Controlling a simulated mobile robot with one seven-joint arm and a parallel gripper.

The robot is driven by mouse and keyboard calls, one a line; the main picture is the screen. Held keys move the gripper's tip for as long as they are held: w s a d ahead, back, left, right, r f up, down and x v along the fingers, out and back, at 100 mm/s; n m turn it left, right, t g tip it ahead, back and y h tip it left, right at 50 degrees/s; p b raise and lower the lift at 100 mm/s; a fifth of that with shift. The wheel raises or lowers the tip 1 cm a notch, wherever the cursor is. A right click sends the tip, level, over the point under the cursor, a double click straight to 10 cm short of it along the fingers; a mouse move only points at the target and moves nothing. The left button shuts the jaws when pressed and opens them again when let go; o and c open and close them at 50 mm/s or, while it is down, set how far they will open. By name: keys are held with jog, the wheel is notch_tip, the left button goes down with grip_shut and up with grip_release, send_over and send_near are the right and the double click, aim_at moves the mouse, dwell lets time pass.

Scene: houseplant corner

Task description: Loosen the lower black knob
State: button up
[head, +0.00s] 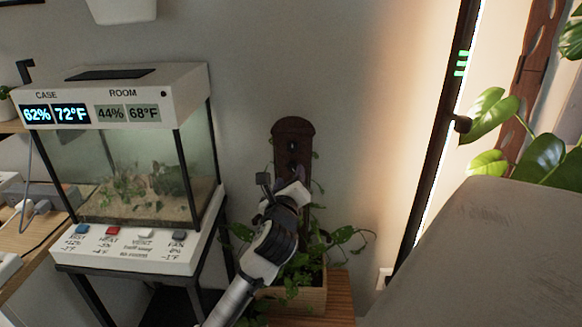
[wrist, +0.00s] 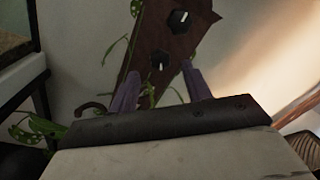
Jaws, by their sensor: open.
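A dark brown upright board (head: 293,127) stands against the wall behind a planter. In the wrist view the board (wrist: 152,38) looks tilted and carries two black knobs, each with a pale mark. The upper knob (wrist: 181,20) is near the top of the picture. The lower black knob (wrist: 160,62) sits beyond the fingertips, roughly between them. My gripper (wrist: 161,78) is open, with one purple finger on each side and nothing visible held. In the head view my gripper (head: 288,193) is in front of the board and hides its lower part; the fingertips are not clear there.
A planter box (head: 300,298) with trailing leaves stands below on a wooden surface. A glass terrarium (head: 140,170) on a black stand is at left. A lit black lamp pole (head: 437,150) and a grey furniture surface (head: 490,260) are at right.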

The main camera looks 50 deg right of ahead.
aim_at(292, 169)
jog(key=shift+x, duration=1.9)
jog(key=shift+a, duration=0.1)
jog(key=c, duration=1)
